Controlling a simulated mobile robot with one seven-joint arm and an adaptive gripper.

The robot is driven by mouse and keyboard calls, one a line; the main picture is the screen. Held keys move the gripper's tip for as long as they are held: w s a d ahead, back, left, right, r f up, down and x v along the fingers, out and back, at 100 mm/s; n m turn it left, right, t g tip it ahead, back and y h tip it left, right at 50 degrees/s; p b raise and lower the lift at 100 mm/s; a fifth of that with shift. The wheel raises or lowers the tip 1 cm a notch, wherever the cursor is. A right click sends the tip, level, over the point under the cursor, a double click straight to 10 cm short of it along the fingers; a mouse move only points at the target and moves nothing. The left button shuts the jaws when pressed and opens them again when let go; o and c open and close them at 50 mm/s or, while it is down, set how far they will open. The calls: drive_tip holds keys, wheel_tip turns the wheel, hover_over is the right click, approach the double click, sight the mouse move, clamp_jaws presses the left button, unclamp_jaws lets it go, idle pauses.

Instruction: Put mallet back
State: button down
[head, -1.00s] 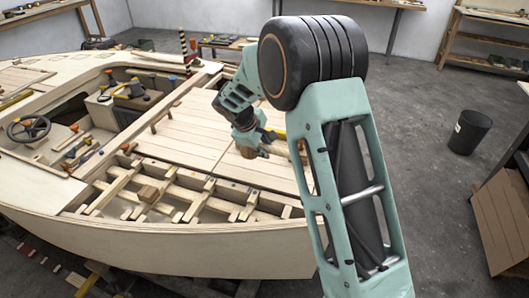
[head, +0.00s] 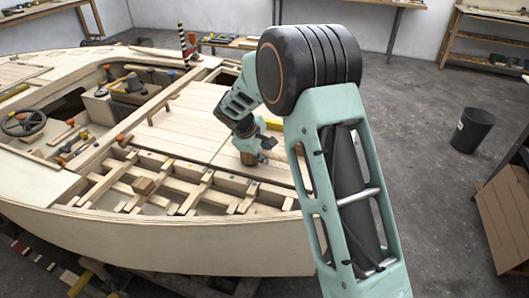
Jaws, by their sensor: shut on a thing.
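My gripper (head: 247,150) hangs over the pale plank deck (head: 200,118), close to the edge of the open framed bay, and points down. It is shut on a small brown wooden thing (head: 248,159), which appears to be the mallet. Only a small part of it shows beneath the gripper. The fingers are too small to make out clearly, and I cannot tell whether the held thing touches the deck.
The open bay with wooden ribs (head: 165,193) lies left of and below my gripper, with a loose wood block (head: 143,186) in it. Orange-handled tools (head: 70,150) lie on the left side. A black bin (head: 470,130) stands on the floor at right.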

drive_tip(key=shift+f, duration=0.3)
idle(0.5)
drive_tip(key=c, duration=1.7)
unclamp_jaws()
